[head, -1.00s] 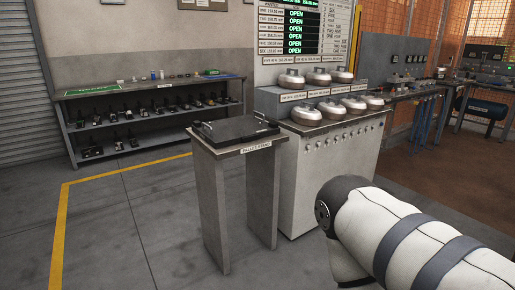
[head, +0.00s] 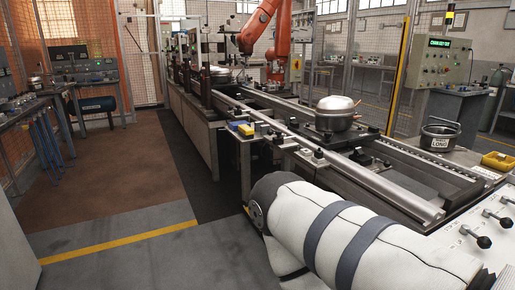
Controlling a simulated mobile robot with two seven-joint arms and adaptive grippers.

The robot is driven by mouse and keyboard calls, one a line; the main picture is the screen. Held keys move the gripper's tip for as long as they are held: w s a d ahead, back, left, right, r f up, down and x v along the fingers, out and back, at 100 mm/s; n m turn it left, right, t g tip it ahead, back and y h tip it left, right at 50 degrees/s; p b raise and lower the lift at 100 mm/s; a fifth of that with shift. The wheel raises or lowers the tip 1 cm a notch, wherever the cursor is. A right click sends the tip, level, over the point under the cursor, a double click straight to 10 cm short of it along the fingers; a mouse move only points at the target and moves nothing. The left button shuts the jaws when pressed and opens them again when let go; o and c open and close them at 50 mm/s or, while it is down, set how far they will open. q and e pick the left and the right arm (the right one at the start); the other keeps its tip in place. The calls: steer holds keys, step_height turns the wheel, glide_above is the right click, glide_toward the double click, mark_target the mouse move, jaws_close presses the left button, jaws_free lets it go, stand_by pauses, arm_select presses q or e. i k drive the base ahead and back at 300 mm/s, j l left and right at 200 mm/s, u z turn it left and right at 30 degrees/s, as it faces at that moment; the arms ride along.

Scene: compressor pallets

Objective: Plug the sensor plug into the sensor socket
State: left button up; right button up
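I cannot make out the sensor plug or the sensor socket in the head view. A silver compressor (head: 336,113) sits upright on a dark pallet (head: 352,138) on the conveyor line (head: 300,125), right of centre. Small fittings lie around the pallet, too small to tell apart. Part of my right arm comes in from the bottom right, in front of the line. Neither gripper is in view.
A small side table (head: 247,139) with blue and yellow items stands by the line. An orange robot arm (head: 279,38) is behind. A lever panel (head: 486,238), a pot (head: 440,135) and a yellow bin (head: 498,161) are right. The floor at left is clear.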

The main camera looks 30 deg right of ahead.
mark_target(318, 153)
steer(key=i+l+z, duration=0.15)
steer(key=i, duration=2.3)
steer(key=i+z, duration=0.3)
steer(key=j+z, duration=0.1)
steer(key=z, duration=3.75)
